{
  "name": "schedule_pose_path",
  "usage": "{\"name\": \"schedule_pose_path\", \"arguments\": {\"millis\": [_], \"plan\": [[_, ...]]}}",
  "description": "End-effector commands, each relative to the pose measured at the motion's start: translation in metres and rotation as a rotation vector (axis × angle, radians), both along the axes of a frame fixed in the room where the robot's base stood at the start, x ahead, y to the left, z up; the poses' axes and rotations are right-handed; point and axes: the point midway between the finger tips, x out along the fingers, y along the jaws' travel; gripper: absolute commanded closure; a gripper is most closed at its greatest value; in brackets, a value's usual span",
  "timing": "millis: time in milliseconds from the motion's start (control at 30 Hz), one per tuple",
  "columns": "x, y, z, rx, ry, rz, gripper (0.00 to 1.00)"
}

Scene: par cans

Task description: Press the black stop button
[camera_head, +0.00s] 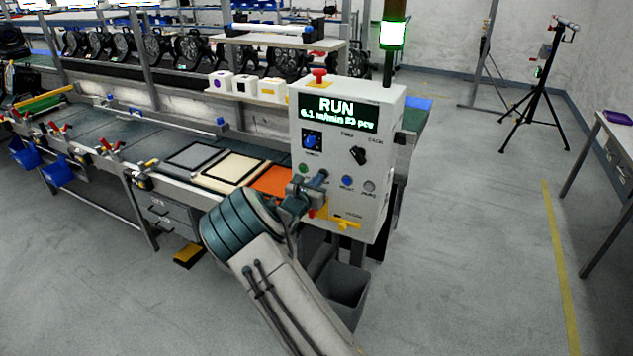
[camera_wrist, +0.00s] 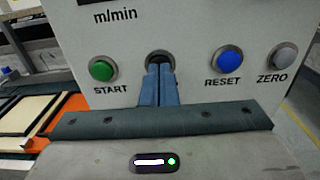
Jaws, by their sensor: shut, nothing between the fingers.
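The control box (camera_head: 372,105) stands at the end of the conveyor line, and its display (camera_head: 338,112) reads RUN. In the wrist view, the black stop button (camera_wrist: 158,57) sits between the green START button (camera_wrist: 103,68) and the blue RESET button (camera_wrist: 227,60). Only its upper part and ring show; my fingers hide the rest and its label. My gripper (camera_wrist: 158,68) is shut and empty, its blue fingertips right in front of the stop button. I cannot tell whether they touch it. In the head view my gripper (camera_head: 322,177) reaches the panel's lower part.
A grey ZERO button (camera_wrist: 284,55) is right of RESET. A red mushroom button (camera_head: 319,75) tops the box, and a green lamp (camera_head: 392,35) glows behind it. A yellow part (camera_head: 345,222) juts out low on the box. A dark bin (camera_head: 343,288) stands below.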

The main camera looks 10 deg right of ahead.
Motion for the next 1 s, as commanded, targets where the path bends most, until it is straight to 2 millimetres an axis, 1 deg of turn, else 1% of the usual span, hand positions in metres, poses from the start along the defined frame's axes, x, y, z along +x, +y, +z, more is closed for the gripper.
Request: {"name": "schedule_pose_path", "arguments": {"millis": [167,333,433,767,867,967,1000], "plan": [[0.001,-0.002,-0.001,0.001,-0.001,-0.001,1.00],[0.008,-0.010,-0.003,0.001,-0.001,-0.003,1.00],[0.011,-0.014,-0.001,0.000,-0.002,-0.004,1.00],[0.011,-0.020,0.005,-0.004,-0.007,-0.011,1.00],[0.008,-0.019,0.005,-0.004,-0.007,-0.013,1.00],[0.000,-0.011,0.006,-0.003,-0.008,-0.014,1.00],[-0.005,-0.006,0.005,-0.002,-0.007,-0.014,1.00]]}}
